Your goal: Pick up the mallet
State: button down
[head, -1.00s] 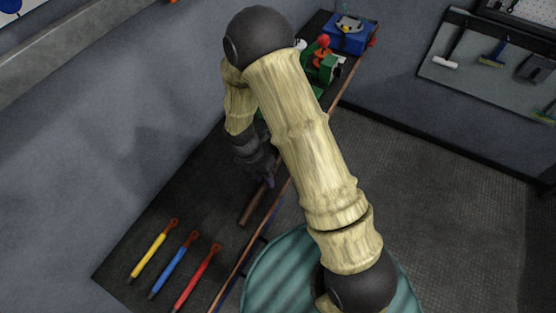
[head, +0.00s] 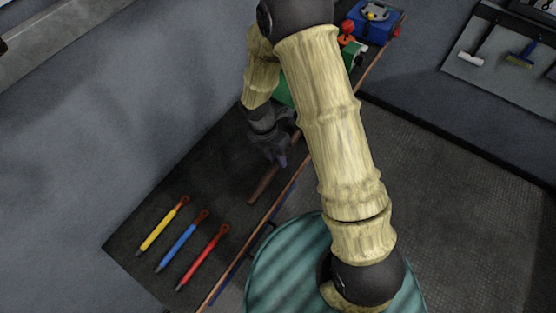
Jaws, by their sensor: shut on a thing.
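The mallet (head: 263,187) shows in the head view as a brown wooden handle. It slants over the dark bench near its front edge. My gripper (head: 281,161) points down at the upper end of the visible handle and is shut on the mallet. The mallet's head is not visible, hidden behind my gripper and arm. I cannot tell whether the mallet touches the bench or is slightly above it.
Yellow (head: 162,225), blue (head: 182,240) and red (head: 203,257) handled tools lie on the bench (head: 140,228) at lower left. A blue box (head: 374,22) stands at its far end, with red and green items nearer. A wall is behind; open floor (head: 440,160) lies right.

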notch_tip(320, 180, up, 7)
jog(key=shift+r+b, duration=0.2)
jog(key=shift+b, duration=0.25)
jog(key=shift+f, duration=0.1)
dwell(0.4)
